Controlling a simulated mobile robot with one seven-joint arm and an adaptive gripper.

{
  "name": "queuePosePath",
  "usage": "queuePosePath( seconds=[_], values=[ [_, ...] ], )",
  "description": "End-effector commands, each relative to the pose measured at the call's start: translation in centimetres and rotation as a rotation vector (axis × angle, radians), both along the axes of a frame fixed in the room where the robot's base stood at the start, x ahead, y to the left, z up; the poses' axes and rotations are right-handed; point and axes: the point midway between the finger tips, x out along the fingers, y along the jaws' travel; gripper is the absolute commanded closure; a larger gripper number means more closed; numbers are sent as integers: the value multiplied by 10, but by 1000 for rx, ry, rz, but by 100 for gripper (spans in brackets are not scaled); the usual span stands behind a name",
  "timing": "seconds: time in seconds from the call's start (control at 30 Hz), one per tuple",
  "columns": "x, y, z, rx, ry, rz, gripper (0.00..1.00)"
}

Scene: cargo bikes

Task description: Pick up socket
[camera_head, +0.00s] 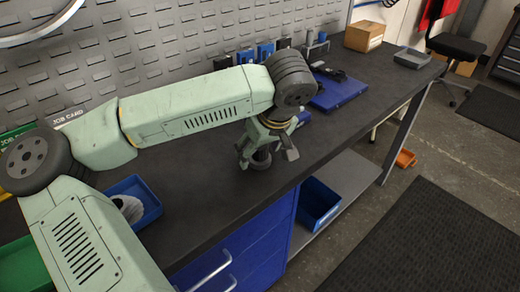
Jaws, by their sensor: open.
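My gripper (266,157) points down over the dark workbench top (215,205), near the middle of the view. Its fingers are spread apart. A small dark round piece (261,161) shows low between the fingers, at or just above the bench top. It may be the socket, but I cannot tell it surely from a part of the gripper. I cannot tell whether the fingers touch it. My arm hides part of the bench behind it.
A blue case or tray (341,92) with dark items lies to the right of the gripper. Blue holders (265,52) stand along the pegboard wall. A blue bin (143,193) with a pale roll is at the left. A cardboard box (364,37) stands at the far end. Bench front is clear.

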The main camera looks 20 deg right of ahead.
Motion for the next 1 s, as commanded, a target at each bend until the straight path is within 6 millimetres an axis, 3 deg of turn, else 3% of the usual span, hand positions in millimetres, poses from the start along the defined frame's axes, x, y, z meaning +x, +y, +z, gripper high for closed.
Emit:
queuePosePath(
  seconds=[0.13,0.87,1.0],
  values=[
    [0,0,0,0,0,0,35],
    [0,0,0,0,0,1,84],
    [0,0,0,0,0,1,86]
  ],
)
